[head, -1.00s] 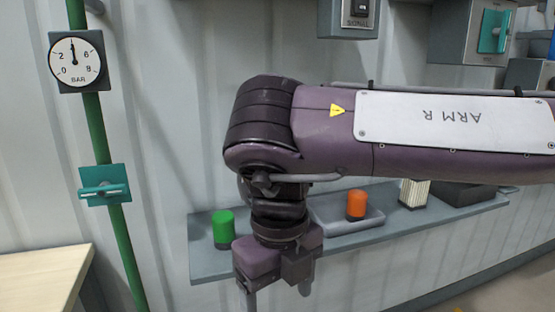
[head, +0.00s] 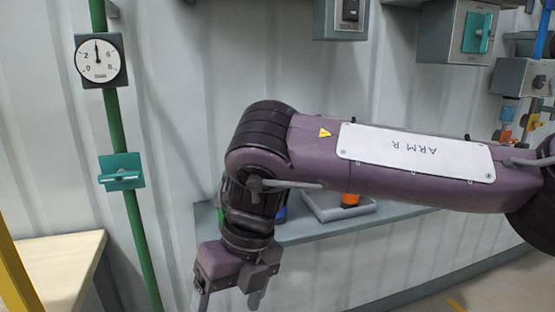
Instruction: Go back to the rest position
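My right arm, lettered ARM R, reaches in from the right across the middle of the head view. Its gripper (head: 229,297) points down at the lower left, in front of the grey shelf (head: 330,228). The two fingers stand apart with nothing seen between them; their tips are near the bottom edge of the picture. My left gripper is not in view.
A gauge (head: 100,60) and a teal valve (head: 121,172) sit on a green pipe at left. A wooden table (head: 60,262) is lower left. The shelf holds a tray (head: 322,212) with an orange item (head: 350,199), and a partly hidden blue item (head: 281,214).

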